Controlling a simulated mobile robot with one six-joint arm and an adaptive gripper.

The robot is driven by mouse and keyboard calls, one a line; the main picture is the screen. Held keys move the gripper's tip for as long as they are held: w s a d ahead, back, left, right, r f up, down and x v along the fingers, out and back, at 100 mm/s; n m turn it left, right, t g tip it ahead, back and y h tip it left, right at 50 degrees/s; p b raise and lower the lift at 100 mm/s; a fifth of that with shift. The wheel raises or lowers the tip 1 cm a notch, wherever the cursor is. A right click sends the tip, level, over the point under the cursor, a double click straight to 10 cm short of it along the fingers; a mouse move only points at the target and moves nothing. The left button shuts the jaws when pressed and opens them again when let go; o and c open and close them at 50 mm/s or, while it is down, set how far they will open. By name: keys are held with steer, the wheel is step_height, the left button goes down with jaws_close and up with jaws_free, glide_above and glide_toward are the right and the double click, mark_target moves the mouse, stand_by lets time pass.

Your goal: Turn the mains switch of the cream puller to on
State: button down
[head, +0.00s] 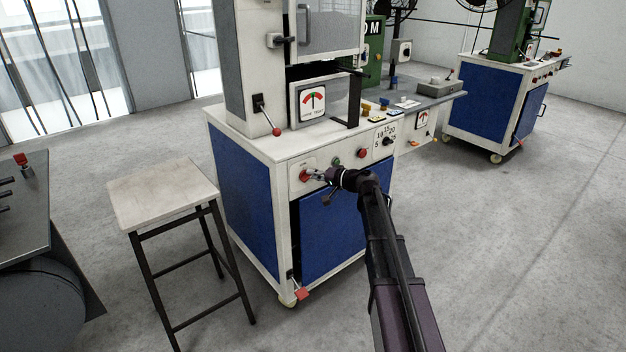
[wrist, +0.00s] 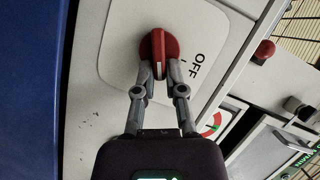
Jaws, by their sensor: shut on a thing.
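The cream puller (head: 283,155) is a cream cabinet with blue panels in the middle of the head view. Its mains switch (head: 304,176) is a red knob at the left of the front panel. In the wrist view the red mains switch (wrist: 158,43) sits on a pale plate, its raised bar running up and down the picture. The word OFF is printed to its right. My gripper (head: 314,175) reaches the switch from the front. In the wrist view my gripper (wrist: 159,72) has its fingers closed on the lower end of the bar, partly hiding it.
Green and red buttons (head: 362,153) and a numbered dial (head: 388,141) are to the right on the same panel. A stool (head: 165,193) stands left of the machine. A red-ended lever (head: 277,131) stands above the panel.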

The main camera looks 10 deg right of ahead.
steer(key=m+b, duration=0.1)
steer(key=m+y+b, duration=0.1)
steer(key=shift+w+a+f+m, duration=0.1)
steer(key=shift+w+f+m, duration=0.1)
steer(key=shift+f+m, duration=0.2)
steer(key=shift+m+t+y+b, duration=0.3)
steer(key=shift+m+y+b, duration=0.1)
steer(key=shift+m+b, duration=0.25)
steer(key=shift+r, duration=0.1)
steer(key=c, duration=0.7)
jaws_free()
steer(key=shift+v, duration=6.05)
steer(key=shift+a, duration=0.1)
